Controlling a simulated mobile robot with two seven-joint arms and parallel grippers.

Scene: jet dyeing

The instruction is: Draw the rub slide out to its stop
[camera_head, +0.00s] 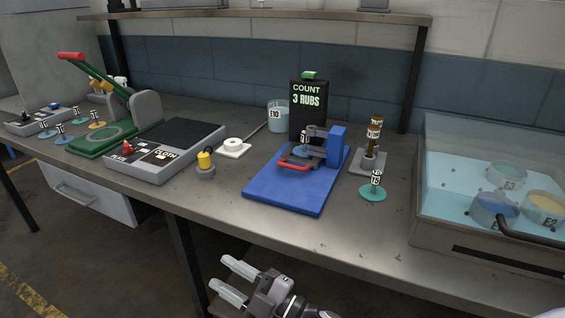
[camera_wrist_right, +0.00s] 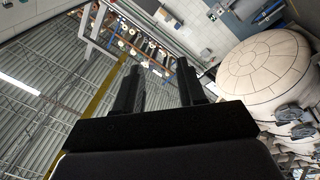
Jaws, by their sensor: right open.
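The rub tester has a flat blue base (camera_head: 287,192) on the bench with a blue upright (camera_head: 336,146) at its back right. A red handle (camera_head: 295,165) sits at the front of its grey slide, above the base. A black counter (camera_head: 308,106) behind it reads "COUNT 3 RUBS". My right gripper (camera_head: 234,277) is in front of the bench, low and apart from the tester, with its two pale fingers open and empty. In the right wrist view, the open fingers (camera_wrist_right: 158,85) point at the ceiling and walls. My left gripper is not in view.
A glass-sided bath (camera_head: 480,232) with labelled beakers stands at the right. A teal labelled disc (camera_head: 373,192) and a post stand (camera_head: 371,162) are right of the tester. A yellow-topped weight (camera_head: 205,165) and a grey balance-like box (camera_head: 165,155) are at left. The bench front is clear.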

